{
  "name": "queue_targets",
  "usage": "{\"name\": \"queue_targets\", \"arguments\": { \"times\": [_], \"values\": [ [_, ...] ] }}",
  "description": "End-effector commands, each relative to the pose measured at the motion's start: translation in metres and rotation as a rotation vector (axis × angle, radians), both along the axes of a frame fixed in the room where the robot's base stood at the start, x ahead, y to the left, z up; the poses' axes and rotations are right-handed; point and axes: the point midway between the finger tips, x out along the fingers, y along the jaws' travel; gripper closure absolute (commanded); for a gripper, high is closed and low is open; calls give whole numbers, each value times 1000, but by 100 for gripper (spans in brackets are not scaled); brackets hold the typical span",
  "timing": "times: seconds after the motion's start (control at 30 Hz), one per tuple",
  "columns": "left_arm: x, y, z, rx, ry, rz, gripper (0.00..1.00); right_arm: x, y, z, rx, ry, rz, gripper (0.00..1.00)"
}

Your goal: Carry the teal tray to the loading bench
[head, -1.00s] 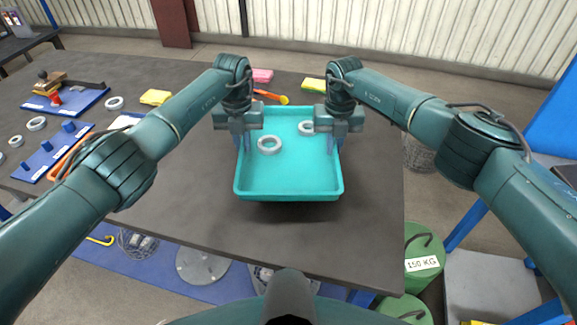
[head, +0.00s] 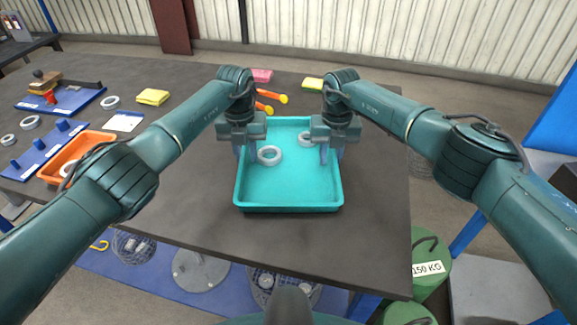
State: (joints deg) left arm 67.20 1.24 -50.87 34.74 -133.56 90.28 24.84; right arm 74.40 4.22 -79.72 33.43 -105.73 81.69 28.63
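The teal tray (head: 290,195) is in front of me over the dark table (head: 370,240). It looks level. Two pale grey rings (head: 269,156) lie in it, one near the left wall and one near the back right, partly behind my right gripper. My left gripper (head: 246,155) has its fingers at the tray's left wall. My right gripper (head: 332,158) has its fingers at the right wall. Both appear shut on these walls, though fingertip contact is hard to see. I cannot tell whether the tray touches the table. I cannot identify the loading bench.
At left are an orange bin (head: 95,137), blue peg boards (head: 45,152), rings and a yellow sponge (head: 153,97). Orange-handled tools (head: 272,96) lie behind the tray. A green 150 KG weight (head: 430,265) stands below the right edge. The tabletop in front of the tray is clear.

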Motion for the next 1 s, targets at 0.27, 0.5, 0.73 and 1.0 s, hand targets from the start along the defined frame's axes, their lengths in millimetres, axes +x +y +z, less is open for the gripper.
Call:
{"name": "queue_targets", "arguments": {
  "times": [0.27, 0.5, 0.73, 1.0],
  "values": [
    [0, 2, 1, 3, 0, 2, 69, 1, -2, 1, -4, 0, -1, 69],
    [1, 4, 17, 6, -3, 3, 69, 1, -4, 0, -7, 0, -3, 69],
    [1, 3, 66, 5, -5, 1, 69, 1, -4, 0, -8, 1, -4, 69],
    [0, 2, 111, 4, -2, 1, 69, 1, -5, 0, -8, 1, -5, 69]
  ]
}}
